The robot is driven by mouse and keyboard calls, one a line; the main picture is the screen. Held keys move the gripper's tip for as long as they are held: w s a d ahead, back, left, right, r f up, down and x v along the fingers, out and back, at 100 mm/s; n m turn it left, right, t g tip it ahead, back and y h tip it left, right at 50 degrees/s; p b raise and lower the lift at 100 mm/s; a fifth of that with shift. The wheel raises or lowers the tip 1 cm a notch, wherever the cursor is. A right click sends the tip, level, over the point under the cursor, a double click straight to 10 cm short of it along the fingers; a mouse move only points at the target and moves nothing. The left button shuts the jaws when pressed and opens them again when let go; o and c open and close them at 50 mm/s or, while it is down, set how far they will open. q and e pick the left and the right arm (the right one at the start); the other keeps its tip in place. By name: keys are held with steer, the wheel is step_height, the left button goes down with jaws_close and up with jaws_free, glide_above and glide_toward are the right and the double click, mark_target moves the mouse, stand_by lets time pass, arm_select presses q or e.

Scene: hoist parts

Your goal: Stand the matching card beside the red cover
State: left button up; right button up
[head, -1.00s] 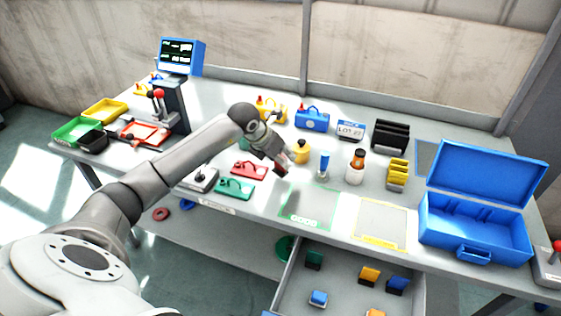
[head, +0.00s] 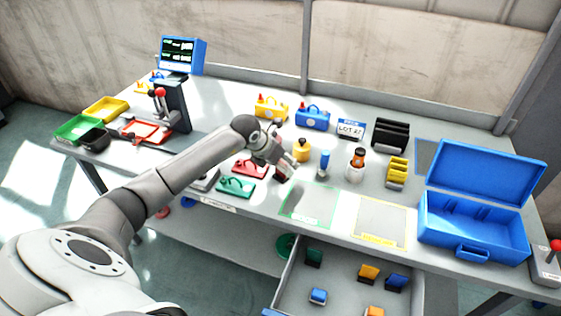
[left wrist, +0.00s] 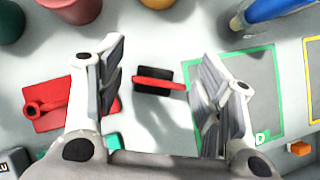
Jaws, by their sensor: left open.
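The red cover (head: 249,168), a flat red plate with a handle, lies on the bench, and it also shows at the left in the left wrist view (left wrist: 48,108). A red card (left wrist: 160,84) in a black base stands on the bench to the right of the cover, with a gap between them. In the head view the card is mostly hidden by the gripper. My left gripper (head: 290,168) is open above the card. In the left wrist view its fingers (left wrist: 165,90) are on both sides of the card, apart from it. My right gripper is out of view.
A green cover (head: 236,187) lies in front of the red one. A green-outlined mat (head: 308,206) is to the right. A yellow pot (head: 302,150) and blue-capped bottle (head: 323,164) stand behind. The open drawer (head: 335,283) below holds several coloured cards.

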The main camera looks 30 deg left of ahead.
arm_select(q)
steer(key=shift+r, duration=0.1)
steer(key=b+v, duration=0.1)
steer(key=v, duration=1.1)
